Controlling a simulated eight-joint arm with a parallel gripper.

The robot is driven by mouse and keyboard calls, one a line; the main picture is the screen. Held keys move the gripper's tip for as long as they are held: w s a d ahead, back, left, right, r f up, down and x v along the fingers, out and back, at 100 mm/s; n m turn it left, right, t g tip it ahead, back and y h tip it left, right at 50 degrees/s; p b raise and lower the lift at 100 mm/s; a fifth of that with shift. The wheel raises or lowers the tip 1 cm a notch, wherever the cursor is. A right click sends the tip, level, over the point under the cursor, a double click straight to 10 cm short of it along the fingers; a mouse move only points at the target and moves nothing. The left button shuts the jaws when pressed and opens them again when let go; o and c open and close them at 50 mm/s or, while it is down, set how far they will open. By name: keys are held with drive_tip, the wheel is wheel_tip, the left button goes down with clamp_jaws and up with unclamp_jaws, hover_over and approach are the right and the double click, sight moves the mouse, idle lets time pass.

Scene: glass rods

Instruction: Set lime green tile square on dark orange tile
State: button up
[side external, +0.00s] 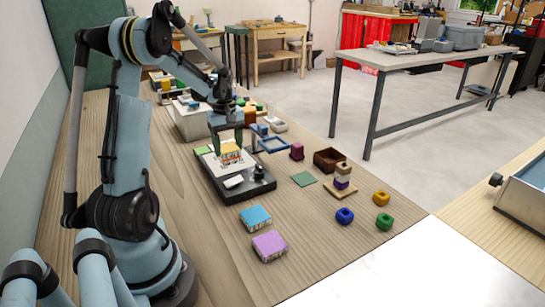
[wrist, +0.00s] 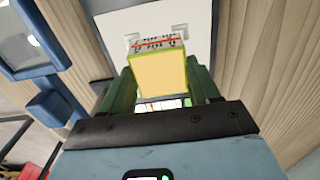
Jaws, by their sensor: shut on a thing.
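The lime green tile (wrist: 162,75) is between my gripper's green fingers in the wrist view, with a pale yellow-orange face and lime edges. My gripper (side external: 230,147) is shut on it above the white plate of a black-edged stand in the side view. The tile (side external: 229,148) looks roughly level there. A thin dark orange strip (wrist: 158,43), likely the dark orange tile, shows just past the held tile, with grey-and-white patterned pieces around it. Orange also shows under the held tile in the side view (side external: 230,158). I cannot tell whether the two tiles touch.
The black-edged stand (side external: 259,188) has a dark knob at its right and a small white block (side external: 233,181) on its plate. Blue (side external: 255,218) and purple (side external: 270,245) tiles lie in front. A brown box (side external: 328,159), a green mat (side external: 304,179) and several coloured nuts stand right.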

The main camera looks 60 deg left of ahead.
drive_tip(key=o, duration=1.2)
drive_tip(key=shift+o, duration=0.2)
wheel_tip(320, 180, up, 12)
drive_tip(key=w+d+m+t+y, duration=0.1)
drive_tip(key=w+d+m+t, duration=0.25)
drive_tip(key=d+m, duration=1)
drive_tip(key=s+d+f+m+t, duration=0.1)
drive_tip(key=d+f+m+t, duration=0.1)
drive_tip(key=d, duration=0.7)
drive_tip(key=s+d+f+m+t+h, duration=0.1)
drive_tip(key=s+d+m, duration=0.1)
drive_tip(key=d, duration=0.7)
drive_tip(key=shift+d+f+t, duration=0.25)
drive_tip(key=shift+f+t, duration=0.1)
